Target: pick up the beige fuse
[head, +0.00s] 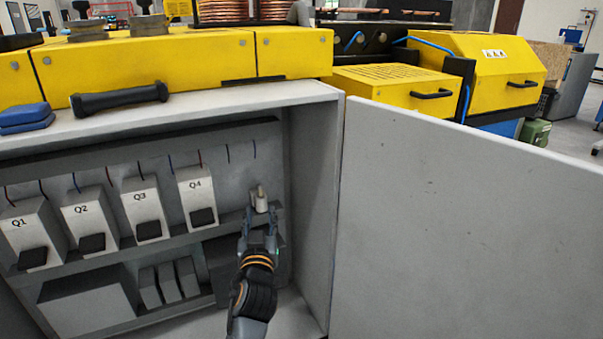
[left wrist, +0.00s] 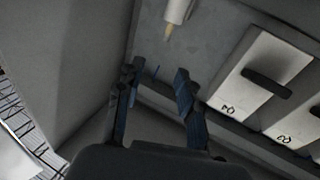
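The beige fuse (head: 261,199) is a small pale cylinder near the right end of the cabinet's upper row, right of the Q4 breaker. In the left wrist view the fuse (left wrist: 178,12) is at the top edge, partly cut off, with a tan tip pointing down. My left gripper (head: 258,220) is just below the fuse in the head view. In the left wrist view its fingers (left wrist: 156,77) are apart with nothing between them, and the fuse is beyond the fingertips. My right gripper is in neither view.
Grey breakers Q1 to Q4 (head: 196,193) line the cabinet left of the fuse. The cabinet's right wall (head: 318,185) is close to my gripper, and its open door (head: 460,220) spreads to the right. A black handle (head: 120,98) lies above the cabinet.

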